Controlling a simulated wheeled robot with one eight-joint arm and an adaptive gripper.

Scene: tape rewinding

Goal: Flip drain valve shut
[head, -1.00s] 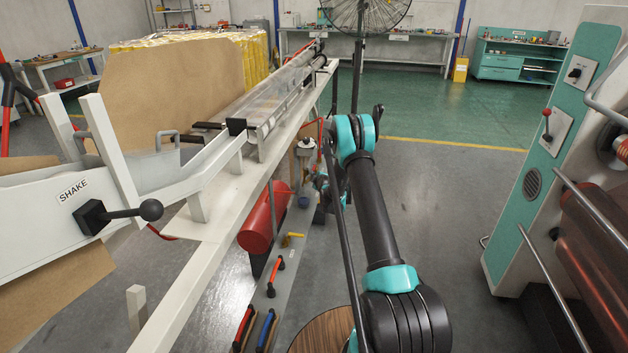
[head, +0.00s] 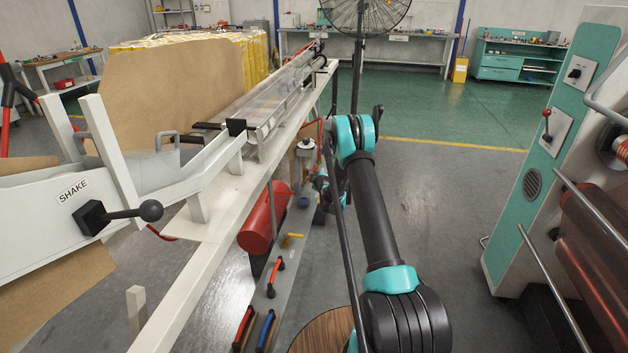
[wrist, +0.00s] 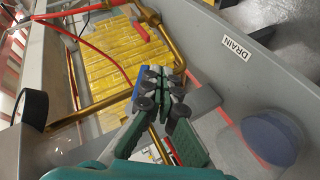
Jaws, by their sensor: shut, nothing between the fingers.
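The "DRAIN" label (wrist: 236,47) is on a grey plate at the upper right of the wrist view. My gripper (wrist: 156,82) is in the middle of that view, its fingers closed together and empty. A blue piece (wrist: 138,92) shows just left of the fingertips; it may be a valve handle, and I cannot tell if they touch. A brass pipe (wrist: 175,50) runs behind the fingers. I cannot tell the drain valve's position.
In the head view, a red tank (head: 264,216) and a grey rail with a yellow lever (head: 293,236) and red handle (head: 274,277) lie below the white frame (head: 190,285). A teal machine (head: 556,150) stands right. Open floor (head: 440,190) lies between.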

